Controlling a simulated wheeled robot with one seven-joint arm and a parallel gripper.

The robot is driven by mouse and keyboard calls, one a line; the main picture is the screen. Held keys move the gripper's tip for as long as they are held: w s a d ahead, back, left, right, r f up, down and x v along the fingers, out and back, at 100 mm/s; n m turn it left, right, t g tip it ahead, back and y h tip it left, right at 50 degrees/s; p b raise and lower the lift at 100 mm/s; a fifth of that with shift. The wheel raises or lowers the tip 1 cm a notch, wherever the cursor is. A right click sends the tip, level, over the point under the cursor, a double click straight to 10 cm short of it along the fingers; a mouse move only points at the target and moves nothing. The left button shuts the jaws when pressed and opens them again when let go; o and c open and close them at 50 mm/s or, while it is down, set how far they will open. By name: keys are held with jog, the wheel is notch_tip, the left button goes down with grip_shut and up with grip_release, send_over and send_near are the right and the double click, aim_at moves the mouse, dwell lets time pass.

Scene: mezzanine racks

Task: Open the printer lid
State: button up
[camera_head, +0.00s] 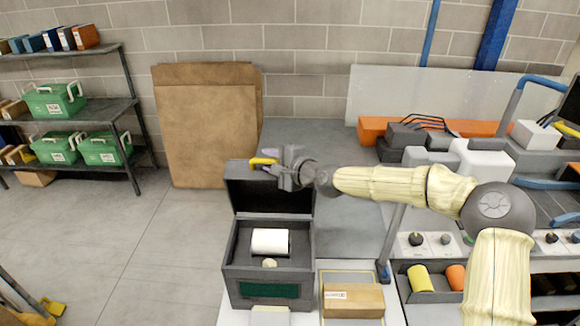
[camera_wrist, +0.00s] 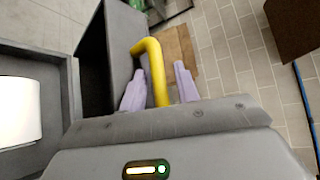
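The printer (camera_head: 234,288) is a dark grey box with a green front panel. Its lid (camera_head: 270,198) stands raised, about upright at the back edge, so the inside shows. A white paper roll (camera_head: 270,241) lies in the box and also shows at the left of the wrist view (camera_wrist: 18,110). The lid carries a yellow handle (camera_head: 263,161). My gripper (camera_head: 279,168) is at the handle, at the top of the lid. In the wrist view its purple fingers (camera_wrist: 158,68) are apart, with the yellow handle (camera_wrist: 153,62) between them and a gap on the right finger's side.
A cardboard box (camera_head: 353,300) lies right of the printer on the white table. Yellow and orange rolls (camera_head: 419,278) stand in a tray further right. Large cardboard sheets (camera_head: 205,125) lean on the wall behind. A rack with green cases (camera_head: 55,100) is at left; floor between is clear.

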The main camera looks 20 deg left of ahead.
jog(key=b+v, duration=0.6)
jog(key=v, duration=1.1)
jog(key=s+d+f+n+g+h, duration=0.1)
jog(key=d+f+n+h, duration=0.15)
jog(key=f, duration=0.45)
jog(key=s+d+f+n+h, duration=0.1)
jog(key=s+d+f+h, duration=0.1)
jog(key=d+f+h, duration=0.3)
jog(key=s+d+f+n+g, duration=0.1)
jog(key=d+f, duration=0.1)
jog(key=f, duration=0.6)
jog(key=s+d+n+h, duration=0.1)
jog(key=s+d+h, duration=0.2)
jog(key=d, duration=0.9)
jog(key=s+d+n+h, duration=0.1)
jog(key=s+d+h, duration=0.2)
jog(key=s+d, duration=0.5)
jog(key=d, duration=0.4)
jog(key=shift+s+d+f+g+h, duration=0.25)
jog(key=shift+s+d+g+h, duration=0.05)
jog(key=shift+s+d+h, duration=0.1)
